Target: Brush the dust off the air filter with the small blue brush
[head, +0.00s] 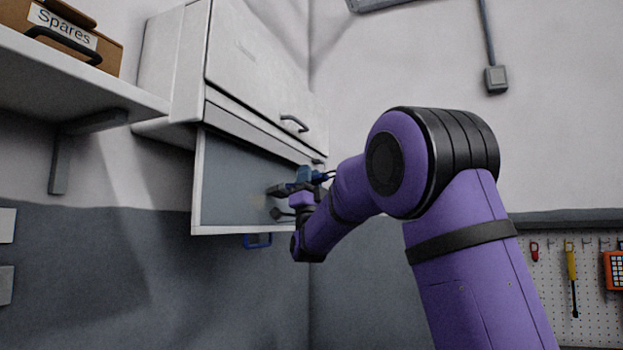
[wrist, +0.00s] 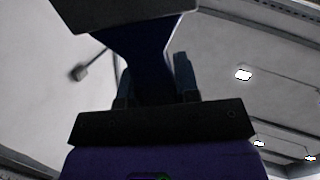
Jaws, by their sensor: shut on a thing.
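The air filter (head: 230,170) appears to be the grey-blue panel in a white frame below the wall cabinet. A faint brownish patch shows near its lower right. In the wrist view my gripper (wrist: 150,72) is shut on the blue brush (wrist: 148,50), whose dark, wide head is at the top. The brush shows small and partly hidden in the head view (head: 306,174). I cannot tell whether it touches the filter.
A white cabinet (head: 262,70) with a handle is above the filter. A blue tab (head: 257,240) hangs below the panel. A shelf (head: 85,75) with a Spares box (head: 75,38) is at left. A pegboard (head: 560,285) with tools is at right.

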